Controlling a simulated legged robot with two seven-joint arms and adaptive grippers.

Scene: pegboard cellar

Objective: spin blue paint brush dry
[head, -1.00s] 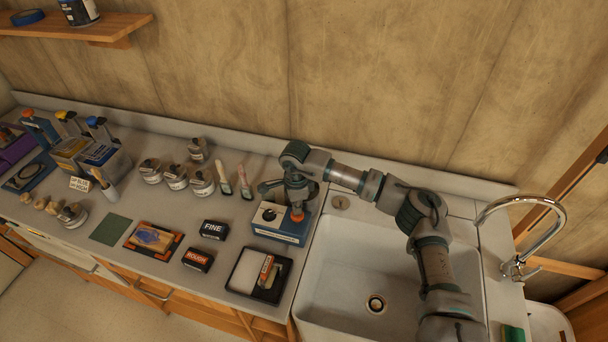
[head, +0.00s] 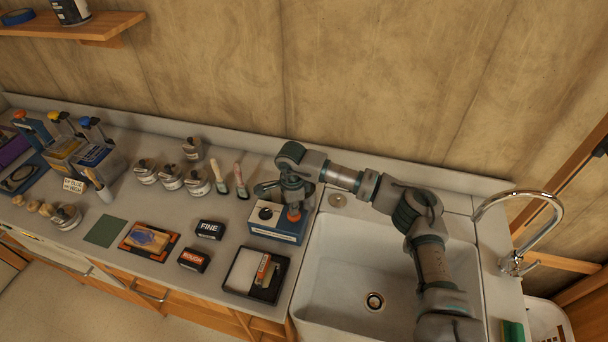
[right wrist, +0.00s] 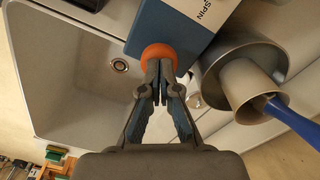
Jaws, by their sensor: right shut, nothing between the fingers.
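The spinner box (head: 276,232), blue and white, stands on the counter left of the sink. In the right wrist view its blue housing (right wrist: 172,22) carries the word SPIN and a round orange button (right wrist: 160,52). My right gripper (right wrist: 160,68) is shut and empty, its fingertips at the button, seemingly touching it. The button also shows in the head view (head: 294,213). Beside the box in the wrist view is a grey metal cup (right wrist: 225,62) with a lighter inner sleeve. A blue brush handle (right wrist: 293,122) sticks out of the sleeve; its bristles are hidden. My left gripper is out of view.
The white sink (head: 345,275) with its tap (head: 540,205) lies to the right. A black tray (head: 240,283), a FINE block (head: 210,229) and a ROUGH block (head: 194,259) lie near the front.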

